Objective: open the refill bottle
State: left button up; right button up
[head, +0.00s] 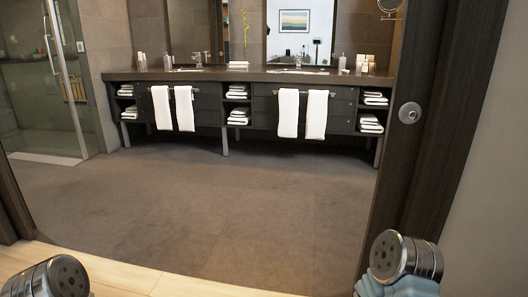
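The dark vanity counter (240,75) stands across the room. A small grey bottle (342,62) stands on its right part, and another small bottle (167,62) stands on its left part. Both are too small and far away to tell whether either is the refill bottle or whether its top is on. Rounded metallic parts of my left arm (62,277) and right arm (392,254) show at the bottom edge. Neither gripper's fingers show.
A dark door frame (430,120) with a round metal fitting stands close on the right. A glass shower enclosure (45,85) is at the left. White towels (289,113) hang on the vanity front. The dark floor (225,205) between is clear.

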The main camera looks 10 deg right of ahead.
aim_at(365, 67)
jog(key=i, duration=0.85)
jog(key=i+z, duration=0.15)
jog(key=i, duration=0.7)
jog(key=i+j, duration=0.15)
jog(key=i, duration=0.7)
jog(key=i+l+z, duration=0.25)
jog(key=i+z, duration=0.15)
jog(key=i, duration=0.25)
jog(key=i+z, duration=0.45)
jog(key=i, duration=0.2)
jog(key=i+l, duration=0.5)
jog(key=i+l+z, duration=0.15)
jog(key=i+l, duration=0.3)
jog(key=l, duration=0.3)
